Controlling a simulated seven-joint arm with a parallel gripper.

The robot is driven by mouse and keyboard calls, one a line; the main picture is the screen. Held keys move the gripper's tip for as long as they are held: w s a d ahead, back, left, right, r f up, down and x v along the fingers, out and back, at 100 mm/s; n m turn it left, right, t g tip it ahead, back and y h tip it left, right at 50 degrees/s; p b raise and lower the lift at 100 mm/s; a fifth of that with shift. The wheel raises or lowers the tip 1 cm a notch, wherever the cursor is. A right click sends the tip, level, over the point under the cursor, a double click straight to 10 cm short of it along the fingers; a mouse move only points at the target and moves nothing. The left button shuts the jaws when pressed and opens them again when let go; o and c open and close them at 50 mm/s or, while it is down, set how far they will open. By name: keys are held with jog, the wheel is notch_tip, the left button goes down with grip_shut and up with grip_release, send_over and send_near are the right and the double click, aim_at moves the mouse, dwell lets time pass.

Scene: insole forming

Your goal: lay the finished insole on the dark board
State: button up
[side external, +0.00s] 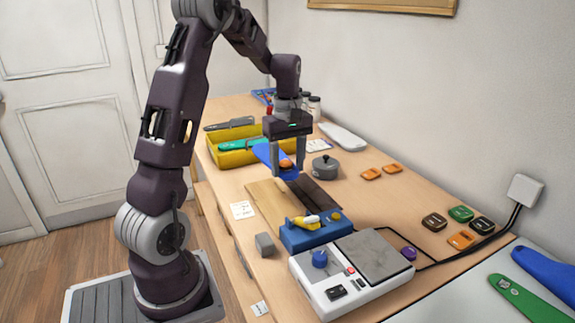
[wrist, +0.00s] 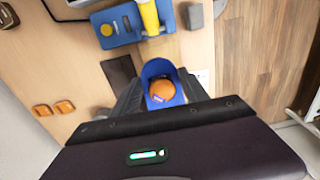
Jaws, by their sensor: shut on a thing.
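My gripper (side external: 288,170) is shut on a blue insole (side external: 265,153) with an orange pad on it. It holds the insole in the air, tilted, above the table. In the wrist view the insole (wrist: 159,69) lies between my fingers, its rear part hidden by my gripper body. The dark board (side external: 318,194) lies flat on the table below and a little right of my gripper, beside a light wood strip (side external: 266,202). The dark board also shows in the wrist view (wrist: 118,69), left of the insole, partly covered by my finger.
A blue fixture with a yellow part (side external: 318,232) and a white press unit with a grey plate (side external: 345,290) stand in front. A yellow bin (side external: 232,158) is behind on the left. A grey lidded pot (side external: 325,167) stands close right of my gripper. Orange pieces (side external: 371,174) lie farther right.

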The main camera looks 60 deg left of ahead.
send_over(324, 205)
notch_tip(324, 205, down, 7)
jog(key=shift+f, duration=3.45)
jog(key=shift+f, duration=0.35)
jog(key=o, duration=1.9)
jog(key=shift+c, duration=0.2)
notch_tip(324, 205, up, 8)
